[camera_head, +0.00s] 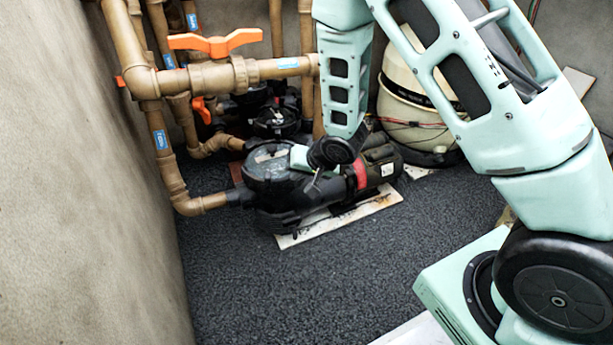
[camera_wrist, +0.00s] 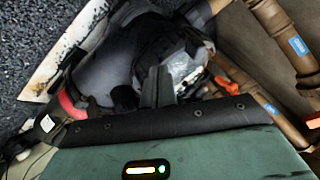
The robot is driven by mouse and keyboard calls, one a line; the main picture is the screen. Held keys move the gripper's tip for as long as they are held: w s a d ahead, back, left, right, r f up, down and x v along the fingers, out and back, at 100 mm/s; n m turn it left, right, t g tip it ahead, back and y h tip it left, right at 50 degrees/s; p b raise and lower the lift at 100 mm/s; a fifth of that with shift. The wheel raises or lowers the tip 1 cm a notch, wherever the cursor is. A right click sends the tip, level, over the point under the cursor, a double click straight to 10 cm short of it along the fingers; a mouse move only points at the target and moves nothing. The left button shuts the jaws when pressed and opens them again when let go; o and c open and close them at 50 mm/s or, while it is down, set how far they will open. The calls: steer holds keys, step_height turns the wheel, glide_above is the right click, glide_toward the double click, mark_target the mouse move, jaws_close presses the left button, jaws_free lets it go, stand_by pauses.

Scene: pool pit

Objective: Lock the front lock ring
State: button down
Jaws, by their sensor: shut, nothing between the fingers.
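The front pump has a round black lock ring (camera_head: 262,176) around a clear lid (camera_head: 270,152), at the centre of the head view. In the wrist view the black ring (camera_wrist: 150,52) and pale lid (camera_wrist: 186,72) are partly hidden behind my fingers. My gripper (camera_head: 314,188) is at the right side of the ring, over the pump body. In the wrist view my gripper (camera_wrist: 158,82) has its fingers together with nothing between them, overlapping the ring's edge. I cannot tell whether the fingers touch it.
A second black pump (camera_head: 276,122) stands behind the front one. Brown pipes (camera_head: 225,76) with an orange valve handle (camera_head: 215,42) rise at the back left. A cream tank (camera_head: 415,110) stands behind my arm. Dark gravel floor (camera_head: 270,285) is open in front of the pump.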

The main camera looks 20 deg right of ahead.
steer(key=shift+b+x, duration=0.4)
steer(key=shift+x, duration=0.8)
steer(key=a, duration=0.1)
steer(key=w+a+b, duration=0.1)
steer(key=a, duration=0.1)
steer(key=shift+w+r, duration=0.15)
steer(key=shift+r, duration=0.05)
steer(key=shift+w+a+r+b, duration=0.1)
steer(key=shift+a+b, duration=0.1)
steer(key=shift+b, duration=0.1)
steer(key=shift+a, duration=0.1)
